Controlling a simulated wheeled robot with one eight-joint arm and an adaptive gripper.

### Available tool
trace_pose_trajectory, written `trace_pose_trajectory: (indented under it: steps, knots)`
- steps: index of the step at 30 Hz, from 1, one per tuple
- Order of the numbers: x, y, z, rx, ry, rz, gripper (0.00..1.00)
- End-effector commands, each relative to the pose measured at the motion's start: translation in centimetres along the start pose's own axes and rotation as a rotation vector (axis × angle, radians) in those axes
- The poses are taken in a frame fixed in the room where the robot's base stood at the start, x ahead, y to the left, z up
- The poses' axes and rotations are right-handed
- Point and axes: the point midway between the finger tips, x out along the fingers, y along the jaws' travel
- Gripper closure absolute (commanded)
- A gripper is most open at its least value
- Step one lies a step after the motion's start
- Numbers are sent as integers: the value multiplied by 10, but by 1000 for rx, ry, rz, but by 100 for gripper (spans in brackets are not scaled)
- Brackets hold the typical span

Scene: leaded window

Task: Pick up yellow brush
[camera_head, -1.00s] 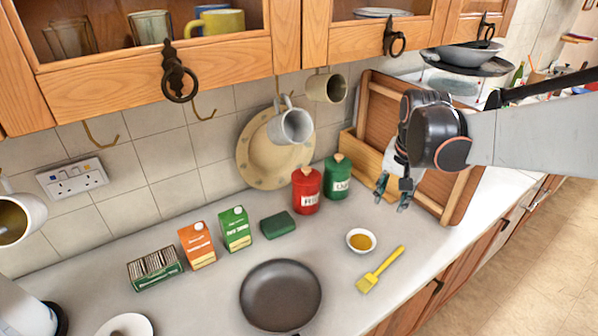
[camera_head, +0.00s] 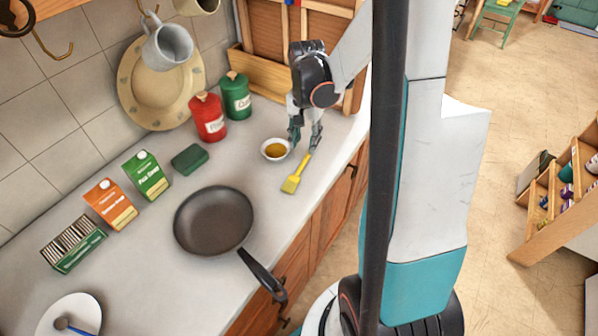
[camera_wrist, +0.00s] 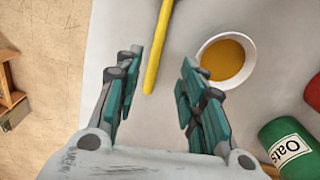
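The yellow brush (camera_head: 295,177) lies on the grey countertop, its bristles toward the pan and its handle pointing at my gripper. In the wrist view only its yellow handle (camera_wrist: 157,50) shows, ahead of and between my fingers, nearer the left one; the bristle end is out of that view. My gripper (camera_head: 305,140) hangs low over the counter at the handle end of the brush. In the wrist view my gripper (camera_wrist: 160,80) is open, with nothing held between its teal fingers. I cannot tell exactly how high it is above the handle.
A small white bowl of amber liquid (camera_head: 275,149) stands close beside my gripper. A red canister (camera_head: 208,117) and a green canister (camera_head: 236,96) stand behind. A dark frying pan (camera_head: 213,220) is nearer. The counter's front edge runs close to the brush.

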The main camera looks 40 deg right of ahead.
Motion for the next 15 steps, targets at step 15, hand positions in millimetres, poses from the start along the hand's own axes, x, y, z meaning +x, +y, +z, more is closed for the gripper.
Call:
trace_pose_trajectory:
  steps: [15]
  knots:
    - [53,6,1,-1,0,0,63]
